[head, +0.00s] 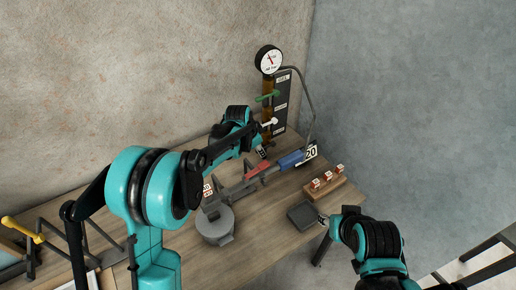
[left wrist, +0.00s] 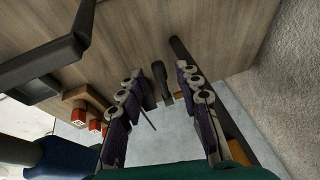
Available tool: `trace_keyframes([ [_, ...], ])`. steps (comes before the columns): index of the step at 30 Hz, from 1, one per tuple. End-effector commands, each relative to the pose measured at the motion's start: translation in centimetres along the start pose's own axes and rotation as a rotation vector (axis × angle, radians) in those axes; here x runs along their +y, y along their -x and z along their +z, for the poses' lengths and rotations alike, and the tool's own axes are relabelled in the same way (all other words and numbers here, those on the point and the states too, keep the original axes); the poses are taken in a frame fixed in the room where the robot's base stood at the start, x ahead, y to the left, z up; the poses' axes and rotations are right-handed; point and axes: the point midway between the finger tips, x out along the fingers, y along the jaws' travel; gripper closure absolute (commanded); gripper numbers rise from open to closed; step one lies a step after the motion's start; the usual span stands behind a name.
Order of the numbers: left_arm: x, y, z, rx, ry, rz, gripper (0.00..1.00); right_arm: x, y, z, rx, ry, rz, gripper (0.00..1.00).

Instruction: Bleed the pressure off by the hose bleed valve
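A round pressure gauge (head: 269,59) tops an upright brass-coloured fitting against a dark labelled board (head: 281,100) in the head view. A green lever (head: 267,97) and a white lever (head: 270,122) stick out from the fitting. A grey hose (head: 308,95) curves from the gauge down towards a blue cylinder (head: 291,160). The labels are too small to read, so I cannot tell which part is the bleed valve. My left gripper (head: 262,152) is below the white lever. In the left wrist view its fingers (left wrist: 158,75) are apart. My right gripper (head: 322,221) is near the table's right edge; its fingers are unclear.
A "20" card (head: 310,153) stands by the cylinder. A wooden block with red-and-white pieces (head: 325,181) and a dark tray (head: 303,215) lie at right. A grey round pot (head: 215,224) and a red-topped bar (head: 257,170) are nearer. The wooden table (head: 265,245) is clear in front.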

Motion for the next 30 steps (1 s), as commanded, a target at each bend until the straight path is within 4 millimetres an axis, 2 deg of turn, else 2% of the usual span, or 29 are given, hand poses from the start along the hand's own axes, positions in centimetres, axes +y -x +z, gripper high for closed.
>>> trace_keyframes([
  [2, 0.0, 0.0, 0.0, 0.0, 0.0, 0.0, 0.69, 0.0, 0.0, 0.0, 0.0, 0.0, 0.0, 0.6],
  [5, 0.0, 0.0, 0.0, 0.0, 0.0, 0.0, 0.95, 0.0, 0.0, 0.0, 0.0, 0.0, 0.0, 0.6],
  [6, 0.0, 0.0, 0.0, 0.0, 0.0, 0.0, 1.0, 0.0, 0.0, 0.0, 0.0, 0.0, 0.0, 0.6],
  [13, 0.0, -0.2, 0.2, 0.017, 0.005, -0.001, 1.0, 0.0, -0.3, 0.2, 0.0, 0.0, 0.0, 0.6],
  [21, 0.4, -1.7, 1.2, 0.216, 0.042, -0.016, 1.0, 0.0, -2.6, 1.9, 0.0, 0.0, 0.0, 0.6],
  [30, 0.4, -1.5, 1.1, 0.243, 0.045, -0.018, 1.0, 0.0, -2.6, 1.8, 0.0, 0.0, 0.0, 0.6],
])
